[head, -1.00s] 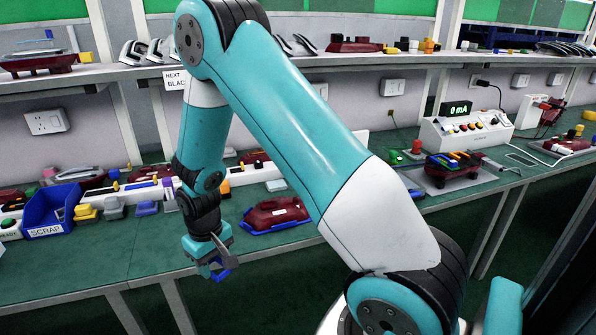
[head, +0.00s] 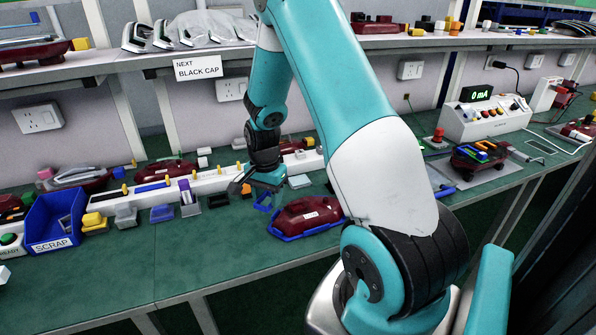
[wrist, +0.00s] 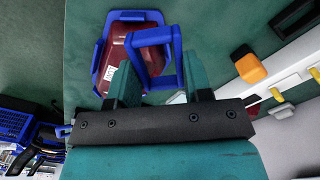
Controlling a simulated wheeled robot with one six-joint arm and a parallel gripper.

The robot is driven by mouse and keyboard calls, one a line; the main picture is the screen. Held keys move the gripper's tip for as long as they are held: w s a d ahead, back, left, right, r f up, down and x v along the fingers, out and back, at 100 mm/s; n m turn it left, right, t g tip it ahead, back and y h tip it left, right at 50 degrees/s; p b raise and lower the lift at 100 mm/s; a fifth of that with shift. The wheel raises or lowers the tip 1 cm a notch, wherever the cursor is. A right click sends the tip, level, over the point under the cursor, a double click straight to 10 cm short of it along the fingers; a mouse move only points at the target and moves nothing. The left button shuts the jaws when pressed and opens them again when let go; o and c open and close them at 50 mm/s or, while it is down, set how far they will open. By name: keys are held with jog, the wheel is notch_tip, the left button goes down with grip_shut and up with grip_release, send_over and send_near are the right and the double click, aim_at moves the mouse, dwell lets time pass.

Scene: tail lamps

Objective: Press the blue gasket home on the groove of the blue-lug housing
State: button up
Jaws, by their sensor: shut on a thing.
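The blue gasket (head: 266,202) is an open blue frame hanging under my gripper (head: 262,188). In the wrist view the gasket (wrist: 172,52) sits between the two teal fingers of my gripper (wrist: 162,74), which is shut on it. A maroon housing (head: 308,214) with a white label and blue edging lies on the green bench, just right of the gasket in the head view. In the wrist view this housing (wrist: 150,58) shows behind the gasket, which overlaps its right part. The gasket looks held above the bench, apart from the housing. The groove cannot be made out.
A blue SCRAP bin (head: 54,222) stands at left. A white rail (head: 165,193) with yellow pegs and several small coloured blocks run along the bench behind. Another maroon housing (head: 468,160) with coloured pieces lies at right, near a 0 mA meter (head: 487,116). Bench front is clear.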

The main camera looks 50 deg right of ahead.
aim_at(299, 206)
jog(key=s+d+r+m, duration=0.1)
jog(key=d+m, duration=0.1)
jog(key=s+d+m, duration=0.1)
jog(key=d+m, duration=0.1)
jog(key=m, duration=0.1)
jog(key=s+d+r+m+p, duration=0.1)
jog(key=s+d+m, duration=0.1)
jog(key=d, duration=0.1)
jog(key=shift+r, duration=0.35)
jog(key=shift+s+d+m, duration=0.25)
jog(key=shift+d+m, duration=0.2)
jog(key=shift+m, duration=0.35)
jog(key=shift+r, duration=0.1)
jog(key=shift+f+b, duration=1.8)
jog(key=shift+f, duration=1.15)
jog(key=shift+f+b, duration=0.5)
jog(key=shift+f, duration=0.65)
jog(key=o, duration=0.9)
